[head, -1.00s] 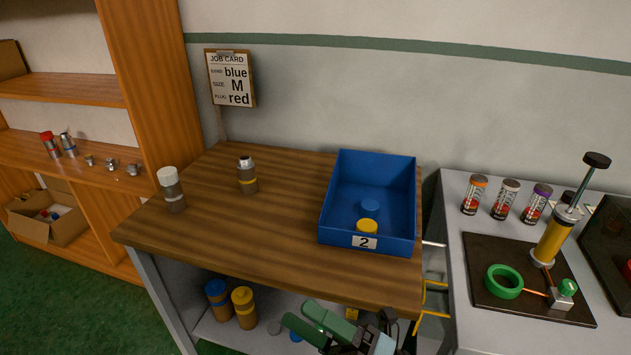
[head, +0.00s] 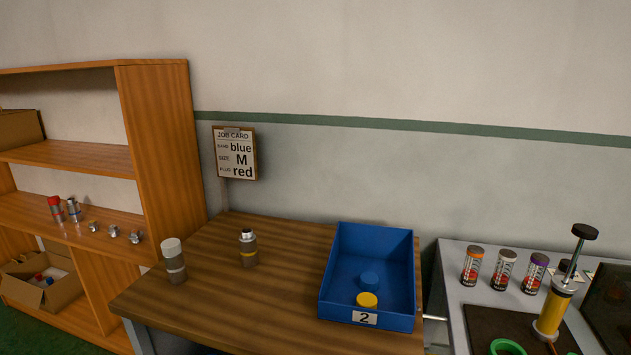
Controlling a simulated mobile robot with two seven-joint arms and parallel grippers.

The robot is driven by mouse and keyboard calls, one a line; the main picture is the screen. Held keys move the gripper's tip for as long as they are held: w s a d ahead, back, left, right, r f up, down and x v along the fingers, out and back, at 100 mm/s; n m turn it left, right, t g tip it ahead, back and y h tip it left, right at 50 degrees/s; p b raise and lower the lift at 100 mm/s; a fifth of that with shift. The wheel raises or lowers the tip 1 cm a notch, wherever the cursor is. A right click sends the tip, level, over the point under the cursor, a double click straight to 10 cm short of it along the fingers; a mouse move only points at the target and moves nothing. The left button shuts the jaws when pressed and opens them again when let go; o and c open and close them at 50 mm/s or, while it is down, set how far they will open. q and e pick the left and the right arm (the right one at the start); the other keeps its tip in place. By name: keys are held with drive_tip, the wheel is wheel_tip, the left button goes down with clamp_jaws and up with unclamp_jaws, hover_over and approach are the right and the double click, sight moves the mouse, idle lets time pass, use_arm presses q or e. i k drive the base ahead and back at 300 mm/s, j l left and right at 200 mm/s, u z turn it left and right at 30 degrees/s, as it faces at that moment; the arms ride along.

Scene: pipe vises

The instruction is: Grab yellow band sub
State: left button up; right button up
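The yellow-banded sub (head: 248,247) stands upright on the wooden table (head: 205,305), left of the blue bin. It is a grey-brown cylinder with a yellow band and a narrower metal top. A second sub with a white cap (head: 174,261) stands upright to its left, nearer the table's left edge. The job card (head: 235,154) on the wall reads band blue, size M, plug red. Neither of my grippers shows in the head view.
A blue bin (head: 335,311) labelled 2 holds a blue and a yellow cap. A shelf (head: 157,150) with several small parts stands left. The right bench (head: 450,265) carries several cans and a yellow pump tool (head: 551,310). Table space between sub and bin is clear.

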sight(247, 239)
drive_tip(key=j+z, duration=0.15)
drive_tip(key=z, duration=0.2)
drive_tip(key=i+j+z, duration=0.1)
drive_tip(key=z, duration=0.3)
drive_tip(key=j+z, duration=0.2)
drive_tip(key=z, duration=0.15)
drive_tip(key=j+z, duration=0.25)
drive_tip(key=j, duration=0.2)
drive_tip(key=k+j+z, duration=0.1)
drive_tip(key=j+z, duration=0.15)
drive_tip(key=j, duration=0.2)
drive_tip(key=k+j, duration=0.1)
drive_tip(key=j, duration=0.35)
drive_tip(key=k+j+z, duration=0.1)
drive_tip(key=j, duration=0.35)
drive_tip(key=k+j, duration=0.1)
drive_tip(key=j, duration=0.35)
drive_tip(key=k+j, duration=0.15)
drive_tip(key=j, duration=0.3)
drive_tip(key=k+l+z, duration=0.1)
drive_tip(key=z, duration=0.15)
drive_tip(key=i, duration=0.3)
